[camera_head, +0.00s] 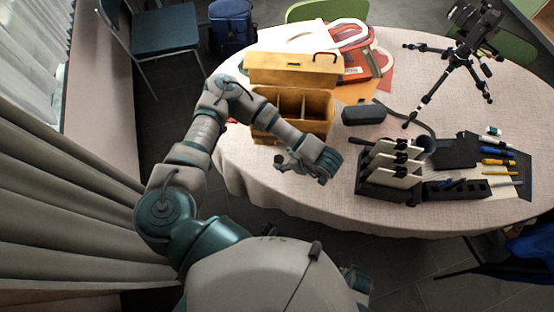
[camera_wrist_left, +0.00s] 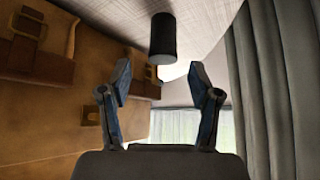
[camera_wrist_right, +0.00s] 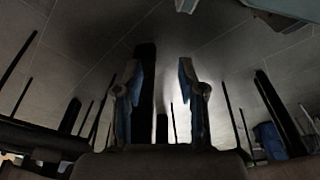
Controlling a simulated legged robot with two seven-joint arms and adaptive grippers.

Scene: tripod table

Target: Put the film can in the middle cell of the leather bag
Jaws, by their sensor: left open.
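The film can (camera_wrist_left: 162,40) is a black cylinder on the pale tablecloth, just beyond the fingertips in the left wrist view. In the head view a small dark shape by my left fingers may be it, but I cannot tell. The tan leather bag (camera_head: 291,125) stands open on the table with upright dividers between its cells; its side (camera_wrist_left: 45,115) fills the left of the left wrist view. My left gripper (camera_head: 285,164) is open and empty, low in front of the bag. My right gripper (camera_wrist_right: 161,80) is open and empty, below the table among dark legs.
A black case (camera_head: 364,114) lies right of the bag. A black rack with pale plates (camera_head: 388,165) stands near the front edge. A small tripod (camera_head: 450,75) stands at the back right. Tools (camera_head: 497,162) lie at the right. Bare tablecloth (camera_head: 240,165) shows at the left.

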